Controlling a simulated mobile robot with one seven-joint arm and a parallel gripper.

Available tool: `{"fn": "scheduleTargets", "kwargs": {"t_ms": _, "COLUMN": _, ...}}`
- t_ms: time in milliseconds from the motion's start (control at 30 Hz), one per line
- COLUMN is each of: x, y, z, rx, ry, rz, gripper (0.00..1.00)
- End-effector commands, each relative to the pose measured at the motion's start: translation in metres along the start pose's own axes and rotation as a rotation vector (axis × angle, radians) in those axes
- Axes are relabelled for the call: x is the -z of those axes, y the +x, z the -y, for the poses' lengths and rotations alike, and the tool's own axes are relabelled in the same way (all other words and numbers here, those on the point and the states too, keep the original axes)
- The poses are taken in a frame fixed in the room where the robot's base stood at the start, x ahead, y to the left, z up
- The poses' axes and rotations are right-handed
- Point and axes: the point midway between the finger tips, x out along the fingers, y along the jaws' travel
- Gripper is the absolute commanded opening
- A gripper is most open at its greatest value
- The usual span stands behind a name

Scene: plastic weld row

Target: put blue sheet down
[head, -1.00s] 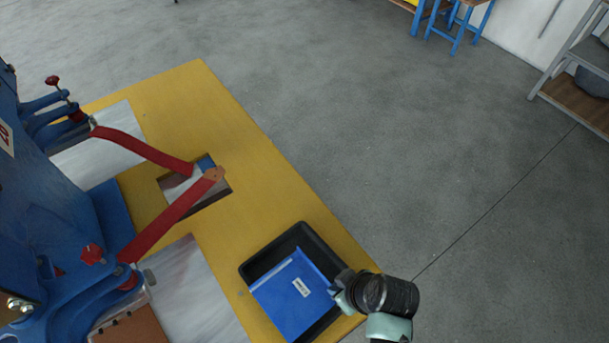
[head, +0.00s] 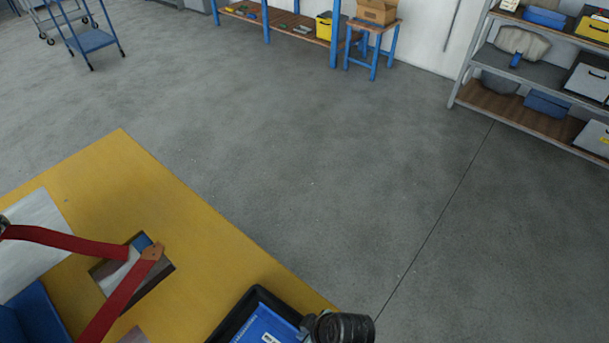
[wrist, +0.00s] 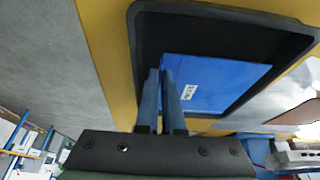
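The blue sheet (head: 258,328), with a small white label, is at the bottom edge of the head view, within the outline of a black tray (head: 229,319). In the wrist view the sheet (wrist: 225,85) shows over the tray (wrist: 137,50), whose dark floor is bare along one side. My gripper (wrist: 160,76) has its two fingers close together at the sheet's edge, seemingly shut on it. In the head view my gripper (head: 309,324) is at the sheet's right side. Whether the sheet rests fully on the tray floor cannot be told.
The tray stands on a yellow table (head: 200,240) near its edge. Red lever arms (head: 120,295) reach over a rectangular opening in the table at left. Open grey floor (head: 330,180) lies beyond. Shelving (head: 540,110) stands at the far right, a blue trolley (head: 90,40) far left.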

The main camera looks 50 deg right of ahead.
Motion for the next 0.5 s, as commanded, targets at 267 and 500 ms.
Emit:
{"fn": "scheduleTargets", "kwargs": {"t_ms": 267, "x": -0.014, "y": 0.033, "z": 0.0, "rx": 0.002, "ry": 0.002, "rz": 0.001, "gripper": 0.0}}
{"fn": "scheduleTargets", "kwargs": {"t_ms": 500, "x": -0.015, "y": 0.036, "z": 0.0, "rx": 0.001, "ry": 0.0, "rz": 0.0, "gripper": 0.0}}
